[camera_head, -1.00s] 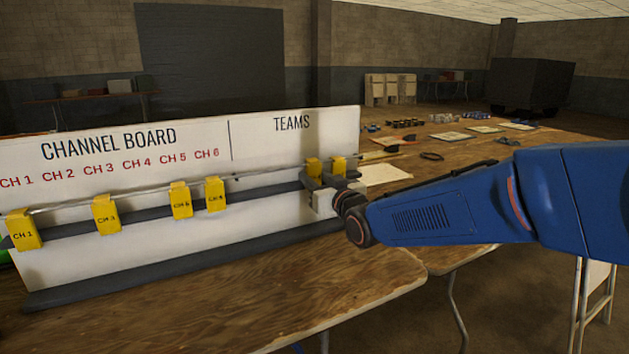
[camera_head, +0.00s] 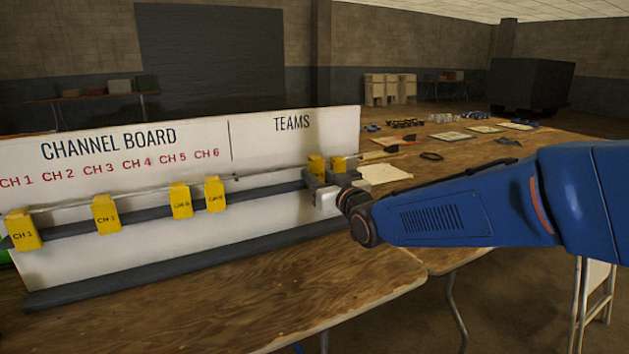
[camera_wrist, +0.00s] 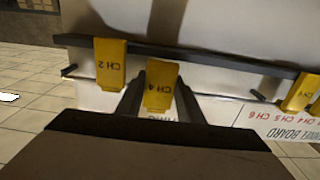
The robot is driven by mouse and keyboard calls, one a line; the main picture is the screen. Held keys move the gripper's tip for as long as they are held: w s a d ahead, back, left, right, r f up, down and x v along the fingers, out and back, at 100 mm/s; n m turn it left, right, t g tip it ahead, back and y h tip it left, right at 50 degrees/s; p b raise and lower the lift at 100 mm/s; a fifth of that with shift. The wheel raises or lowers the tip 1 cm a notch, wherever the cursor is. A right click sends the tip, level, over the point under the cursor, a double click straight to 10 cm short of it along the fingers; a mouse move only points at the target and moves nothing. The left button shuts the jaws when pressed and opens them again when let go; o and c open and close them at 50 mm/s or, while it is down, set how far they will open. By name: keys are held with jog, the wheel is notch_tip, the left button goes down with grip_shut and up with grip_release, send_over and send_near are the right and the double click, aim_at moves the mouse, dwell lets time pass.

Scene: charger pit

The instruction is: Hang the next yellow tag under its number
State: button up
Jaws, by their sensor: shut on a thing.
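My gripper (camera_head: 322,182) is at the TEAMS end of the white channel board (camera_head: 270,232). Its fingers (camera_wrist: 158,88) are shut on the yellow CH 4 tag (camera_wrist: 162,85), whose print is upside down in the wrist view. This tag (camera_head: 316,165) also shows above the gripper in the head view. The yellow CH 2 tag (camera_wrist: 109,63) hangs beside it, apart from the fingers. Yellow tags CH 1 (camera_head: 23,230) and CH 3 (camera_head: 107,215) hang on the rail at left. Two more tags (camera_head: 181,200) (camera_head: 213,194) hang farther right, their print blurred.
Red numbers CH 1 to CH 6 (camera_head: 110,168) run along the board's left part. A thin rod and dark rail (camera_head: 255,193) cross the board. The wooden table (camera_head: 250,290) is clear in front. Papers and small items lie on the tables behind.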

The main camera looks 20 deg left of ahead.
jog(key=v, duration=0.8)
dwell(0.7)
jog(key=shift+s, duration=0.2)
